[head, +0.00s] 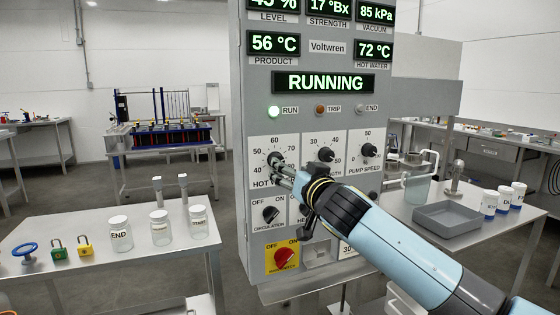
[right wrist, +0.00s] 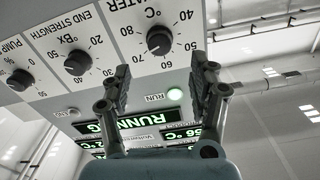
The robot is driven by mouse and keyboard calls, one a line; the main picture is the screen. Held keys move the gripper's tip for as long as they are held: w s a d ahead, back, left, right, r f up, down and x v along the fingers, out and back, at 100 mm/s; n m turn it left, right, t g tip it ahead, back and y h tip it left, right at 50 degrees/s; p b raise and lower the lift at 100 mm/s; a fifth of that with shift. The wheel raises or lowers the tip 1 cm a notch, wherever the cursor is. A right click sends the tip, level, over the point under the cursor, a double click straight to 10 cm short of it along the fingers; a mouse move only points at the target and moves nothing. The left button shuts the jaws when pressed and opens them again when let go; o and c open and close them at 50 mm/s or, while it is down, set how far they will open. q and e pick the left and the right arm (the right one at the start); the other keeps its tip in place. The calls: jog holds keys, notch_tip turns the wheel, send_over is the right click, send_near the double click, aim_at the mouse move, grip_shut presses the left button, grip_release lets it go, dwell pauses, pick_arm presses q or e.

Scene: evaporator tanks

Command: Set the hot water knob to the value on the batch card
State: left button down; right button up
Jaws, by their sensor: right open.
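The hot water knob (head: 277,158) is a dark round knob on a white dial plate at the left of the grey control panel (head: 258,90). My right gripper (head: 283,175) is open in front of it and partly hides it in the head view. In the right wrist view, turned upside down, the knob (right wrist: 160,40) shows just beyond and between the two open fingers (right wrist: 162,68). Contact with the knob cannot be made out. The knob's exact setting is too small to read. The hot water display (head: 373,50) reads 72 °C. No batch card can be made out. My left gripper is out of view.
The end strength knob (head: 326,154) and pump speed knob (head: 369,150) sit right of the hot water knob. The circulation switch (head: 270,213) and red switch (head: 283,257) are below. A table with jars (head: 160,228) stands left; a grey tray (head: 447,219) is on the right table.

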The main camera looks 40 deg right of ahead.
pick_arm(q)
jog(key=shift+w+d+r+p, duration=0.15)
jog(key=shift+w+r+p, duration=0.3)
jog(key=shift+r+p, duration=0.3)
pick_arm(e)
jog(key=x, duration=0.7)
jog(key=shift+w, duration=0.35)
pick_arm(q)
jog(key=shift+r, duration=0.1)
pick_arm(e)
jog(key=shift+f, duration=0.1)
jog(key=c, duration=1.1)
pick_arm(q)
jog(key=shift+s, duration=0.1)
pick_arm(e)
jog(key=shift+c, duration=0.2)
